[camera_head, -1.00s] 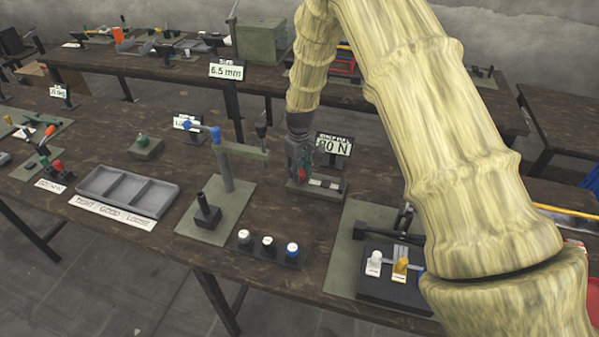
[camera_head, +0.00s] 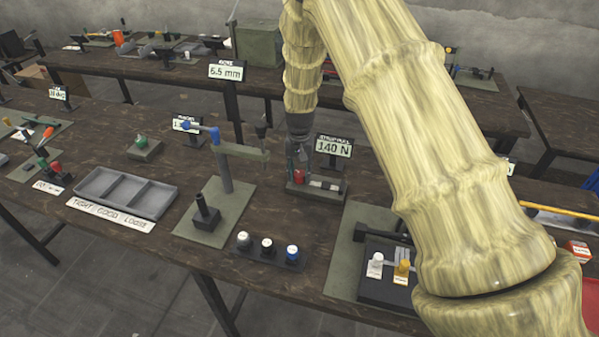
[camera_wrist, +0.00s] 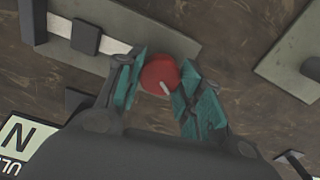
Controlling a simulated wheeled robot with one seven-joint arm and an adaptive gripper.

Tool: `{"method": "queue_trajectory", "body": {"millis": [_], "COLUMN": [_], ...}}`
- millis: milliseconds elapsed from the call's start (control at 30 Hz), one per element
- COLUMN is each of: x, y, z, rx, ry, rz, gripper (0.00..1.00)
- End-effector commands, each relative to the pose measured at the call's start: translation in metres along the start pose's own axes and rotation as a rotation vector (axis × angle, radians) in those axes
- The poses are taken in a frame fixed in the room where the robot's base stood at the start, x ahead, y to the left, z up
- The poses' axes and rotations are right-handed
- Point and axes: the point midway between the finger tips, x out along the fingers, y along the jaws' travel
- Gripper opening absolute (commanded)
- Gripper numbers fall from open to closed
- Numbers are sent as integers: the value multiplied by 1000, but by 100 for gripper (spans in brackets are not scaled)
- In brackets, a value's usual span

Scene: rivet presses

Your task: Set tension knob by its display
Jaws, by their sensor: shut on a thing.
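A red knob (camera_wrist: 160,74) with a pale pointer mark sits on a grey-green base (camera_wrist: 172,42), between the teal fingers of my gripper (camera_wrist: 158,88) in the wrist view. The fingers are shut on the knob from both sides. In the head view my gripper (camera_head: 299,176) points down onto the red knob (camera_head: 299,176) at the left end of its base (camera_head: 325,193). The display (camera_head: 333,147) behind it reads 140 N. In the wrist view part of this display (camera_wrist: 22,142) shows at the lower left, with an N.
A press with a blue-topped lever (camera_head: 226,170) stands left of the knob. A grey three-part tray (camera_head: 125,192) lies farther left. A fixture with white and yellow pieces (camera_head: 385,285) stands at right front.

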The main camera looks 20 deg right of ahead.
Motion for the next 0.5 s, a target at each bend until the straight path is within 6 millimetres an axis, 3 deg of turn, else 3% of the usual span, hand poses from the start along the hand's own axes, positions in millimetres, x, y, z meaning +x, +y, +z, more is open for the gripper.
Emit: {"method": "queue_trajectory", "body": {"millis": [500], "x": [6], "y": [2], "z": [5], "rx": [134], "ry": [-11], "rz": [6], "gripper": [13]}}
